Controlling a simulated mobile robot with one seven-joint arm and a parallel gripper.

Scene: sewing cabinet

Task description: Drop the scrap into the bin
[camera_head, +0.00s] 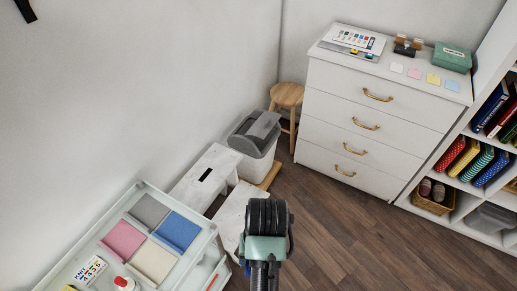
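A pale bin (257,162) with a dark grey lid (262,125) stands on the floor by the left wall, beyond the white step stool. I cannot make out clearly whether the lid is open. No piece can be surely told as the scrap. Flat grey, blue (178,231), pink and beige squares lie on the white cart at the lower left. Small coloured squares (433,79) lie on the drawer cabinet. My arm rises at the bottom centre, but my gripper's fingers do not show.
A white step stool (208,172) stands between the cart (208,236) and the bin. A round wooden stool (287,95) is behind the bin. A white drawer cabinet (375,115) and an open shelf (471,203) stand at the right. The wooden floor (360,235) before them is clear.

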